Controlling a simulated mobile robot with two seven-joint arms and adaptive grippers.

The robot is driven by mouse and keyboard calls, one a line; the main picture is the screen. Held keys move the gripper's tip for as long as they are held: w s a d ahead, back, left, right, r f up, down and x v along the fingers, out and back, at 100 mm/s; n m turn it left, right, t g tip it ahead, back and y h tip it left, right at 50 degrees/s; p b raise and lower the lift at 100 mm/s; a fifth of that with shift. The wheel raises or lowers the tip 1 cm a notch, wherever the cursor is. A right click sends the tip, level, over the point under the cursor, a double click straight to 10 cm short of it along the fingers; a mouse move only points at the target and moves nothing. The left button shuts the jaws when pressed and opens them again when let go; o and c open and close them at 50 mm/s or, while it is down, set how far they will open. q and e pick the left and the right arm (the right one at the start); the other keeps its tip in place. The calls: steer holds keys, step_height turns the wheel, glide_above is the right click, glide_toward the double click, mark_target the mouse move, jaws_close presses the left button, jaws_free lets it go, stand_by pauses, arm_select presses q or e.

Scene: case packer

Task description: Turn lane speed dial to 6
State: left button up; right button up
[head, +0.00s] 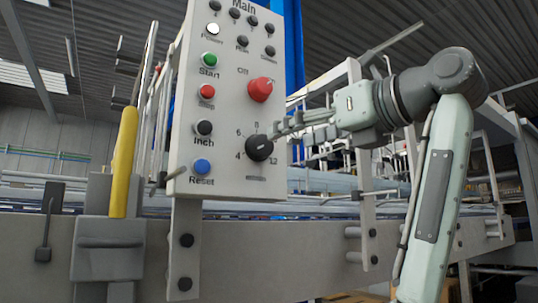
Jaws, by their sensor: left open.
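The lane speed dial (258,149) is a black round knob at the lower right of the grey control panel (225,183). Numbers around it include 4, 6, 8 and 12. I cannot read for sure which number its mark points to. My left gripper (281,127) is open, with its fingers pointing left and their tips just right of and above the dial. I cannot tell whether a fingertip touches the knob. The right gripper is not in view.
A red rotary switch (260,89) sits above the dial. Green (210,59), red (207,92), black (204,127) and blue (202,166) buttons line the panel's left side. A yellow handle (124,165) stands left of the panel. Conveyor rails run behind.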

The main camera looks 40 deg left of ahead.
mark_target(266, 146)
arm_select(q)
steer(key=x, duration=0.7)
steer(key=shift+a, duration=0.3)
steer(key=shift+w, duration=0.1)
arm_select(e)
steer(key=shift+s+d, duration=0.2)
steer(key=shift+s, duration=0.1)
